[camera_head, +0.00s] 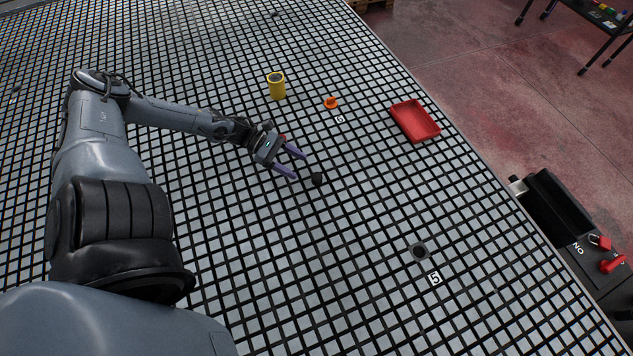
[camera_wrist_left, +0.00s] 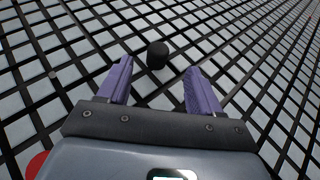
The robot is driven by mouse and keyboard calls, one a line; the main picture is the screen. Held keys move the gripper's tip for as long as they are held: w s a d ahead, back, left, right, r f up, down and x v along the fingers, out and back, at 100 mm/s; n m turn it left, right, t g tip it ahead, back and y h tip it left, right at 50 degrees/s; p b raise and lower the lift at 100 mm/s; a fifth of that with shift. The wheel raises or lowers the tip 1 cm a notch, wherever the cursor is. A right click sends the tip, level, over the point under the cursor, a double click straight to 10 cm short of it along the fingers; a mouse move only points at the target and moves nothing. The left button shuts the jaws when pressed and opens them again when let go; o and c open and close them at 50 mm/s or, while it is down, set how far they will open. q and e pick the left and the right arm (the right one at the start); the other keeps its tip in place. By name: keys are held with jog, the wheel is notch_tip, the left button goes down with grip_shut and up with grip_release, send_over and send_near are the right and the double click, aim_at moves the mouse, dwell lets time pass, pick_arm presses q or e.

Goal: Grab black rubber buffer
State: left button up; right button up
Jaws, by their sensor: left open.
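The black rubber buffer (camera_head: 317,179) is a small dark cylinder standing on the grid table (camera_head: 250,230), near the middle of the head view. In the left wrist view the buffer (camera_wrist_left: 157,55) is just beyond the fingertips, between the lines of the two fingers. My left gripper (camera_head: 297,165) is open and empty, its purple fingers pointing at the buffer from the left. The gripper also shows in the left wrist view (camera_wrist_left: 158,75), with a wide gap between its fingers. The fingers do not appear to touch the buffer. My right gripper is not in view.
A yellow cylinder (camera_head: 277,88) and an orange part (camera_head: 331,103) stand farther back. A red tray (camera_head: 408,127) lies near the table's right edge. A dark round fitting (camera_head: 419,252) is at the front right. The table around the buffer is clear.

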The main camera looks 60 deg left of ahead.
aim_at(317, 176)
pick_arm(q)
jog(key=b+x, duration=0.1)
jog(key=x, duration=0.2)
jog(key=shift+w+d, duration=0.1)
jog(key=shift+w, duration=0.1)
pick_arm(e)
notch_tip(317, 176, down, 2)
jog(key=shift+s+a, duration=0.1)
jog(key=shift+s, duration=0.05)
pick_arm(q)
jog(key=b+x, duration=0.1)
jog(key=x, duration=0.1)
jog(key=b+x, duration=0.2)
jog(key=shift+w+f, duration=0.1)
jog(key=shift+f, duration=0.25)
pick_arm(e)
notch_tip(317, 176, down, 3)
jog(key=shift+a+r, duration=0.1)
pick_arm(q)
jog(key=shift+w+d+f, duration=0.1)
jog(key=shift+w+d, duration=0.15)
jog(key=shift+d, duration=0.1)
